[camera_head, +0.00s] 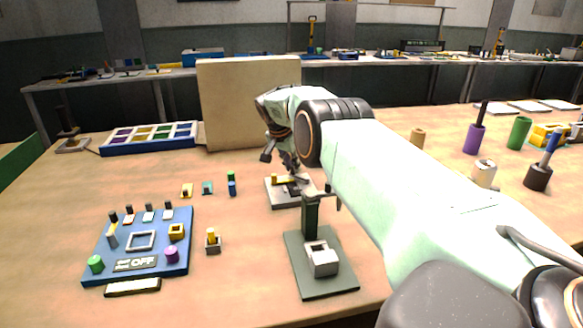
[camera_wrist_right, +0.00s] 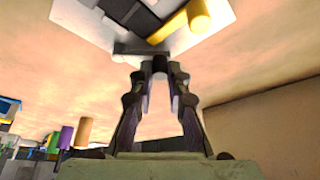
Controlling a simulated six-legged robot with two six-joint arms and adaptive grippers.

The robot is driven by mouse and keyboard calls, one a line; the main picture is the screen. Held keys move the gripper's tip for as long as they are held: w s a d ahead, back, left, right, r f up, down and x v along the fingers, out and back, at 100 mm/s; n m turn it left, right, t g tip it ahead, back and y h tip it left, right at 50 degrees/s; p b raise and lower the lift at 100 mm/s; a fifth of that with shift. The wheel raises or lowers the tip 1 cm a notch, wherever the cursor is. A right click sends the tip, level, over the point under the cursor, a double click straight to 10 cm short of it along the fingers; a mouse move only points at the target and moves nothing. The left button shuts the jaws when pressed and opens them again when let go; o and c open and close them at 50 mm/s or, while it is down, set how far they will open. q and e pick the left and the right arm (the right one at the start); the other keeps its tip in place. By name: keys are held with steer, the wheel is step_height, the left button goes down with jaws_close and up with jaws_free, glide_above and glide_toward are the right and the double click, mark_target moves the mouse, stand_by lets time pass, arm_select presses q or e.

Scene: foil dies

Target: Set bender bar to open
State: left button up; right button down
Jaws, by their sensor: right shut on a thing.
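What looks like the bender is a small pale base (camera_head: 283,201) at mid-table, with dark parts and a yellow peg (camera_head: 274,178) on top. My right gripper (camera_head: 291,176) reaches down onto it from behind. In the right wrist view its fingertips (camera_wrist_right: 160,62) come together on a dark grey bar (camera_wrist_right: 137,47) at the near edge of the white base (camera_wrist_right: 222,38). The yellow peg (camera_wrist_right: 198,15) stands beside them. The bar's full length and angle are partly hidden by the gripper. My left gripper is not in view.
A green stand (camera_head: 327,282) with a grey block is in front. A blue panel (camera_head: 180,262) with knobs and an OFF label lies at left. A beige board (camera_head: 247,95) stands behind. Cups, including a purple one (camera_head: 474,138), stand at right.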

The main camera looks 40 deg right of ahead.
stand_by(0.3)
steer(key=c, duration=1.3)
jaws_free()
steer(key=v, duration=1.2)
